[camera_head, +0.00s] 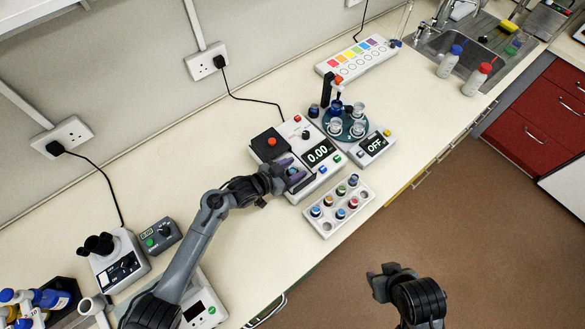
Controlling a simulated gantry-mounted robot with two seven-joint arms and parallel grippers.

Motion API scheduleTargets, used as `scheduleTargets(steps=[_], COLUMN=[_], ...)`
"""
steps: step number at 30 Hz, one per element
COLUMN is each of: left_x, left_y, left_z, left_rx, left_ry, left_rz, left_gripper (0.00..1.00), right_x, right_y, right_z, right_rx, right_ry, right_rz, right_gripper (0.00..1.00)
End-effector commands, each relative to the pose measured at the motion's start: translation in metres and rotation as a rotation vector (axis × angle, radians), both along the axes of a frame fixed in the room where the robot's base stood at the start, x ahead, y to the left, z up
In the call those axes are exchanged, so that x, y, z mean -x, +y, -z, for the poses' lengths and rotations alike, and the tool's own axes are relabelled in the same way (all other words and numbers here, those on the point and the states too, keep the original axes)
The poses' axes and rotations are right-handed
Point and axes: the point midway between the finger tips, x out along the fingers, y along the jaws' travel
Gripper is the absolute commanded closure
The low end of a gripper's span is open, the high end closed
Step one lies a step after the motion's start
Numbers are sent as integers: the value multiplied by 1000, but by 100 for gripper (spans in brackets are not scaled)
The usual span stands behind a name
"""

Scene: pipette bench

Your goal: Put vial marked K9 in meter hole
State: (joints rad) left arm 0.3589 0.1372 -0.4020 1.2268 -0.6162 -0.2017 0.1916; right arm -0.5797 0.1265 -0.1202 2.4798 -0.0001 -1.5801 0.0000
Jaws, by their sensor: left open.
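The left gripper is open. A small blue-topped thing shows between or just under its fingers; I cannot tell if it is a vial or whether it sits in the meter's hole, which is hidden. The white vial rack (326,228) stands just right of and nearer than the meter, with several vials with coloured caps and some empty holes. The markings are too small to read, so I cannot pick out K9. My right gripper (376,281) hangs over the floor, away from the bench.
A dark round carousel (347,128) with glass vessels and a box reading OFF (372,147) stand behind the rack. A red-buttoned black box (269,144) adjoins the meter. A microscope-like device (119,264) is at left. Bench right of the rack is clear.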

Motion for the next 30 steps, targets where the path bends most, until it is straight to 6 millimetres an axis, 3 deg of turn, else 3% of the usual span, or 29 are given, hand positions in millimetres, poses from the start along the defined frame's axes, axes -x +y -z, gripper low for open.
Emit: scheduleTargets(steps=[8,21,30], left_x=[4,42,63], left_y=[6,52,79], left_z=[-13,-40,-51], left_rx=[-1,-2,-2], left_ry=[2,2,1], left_rz=[0,-1,-1], left_gripper=[45,45,45], right_x=[0,0,0], right_y=[1,2,2], right_z=[-16,-78,-105], right_rx=[-4,-10,-8], right_ry=[0,-1,-1], right_rz=[3,6,6], right_gripper=[57,57,57])
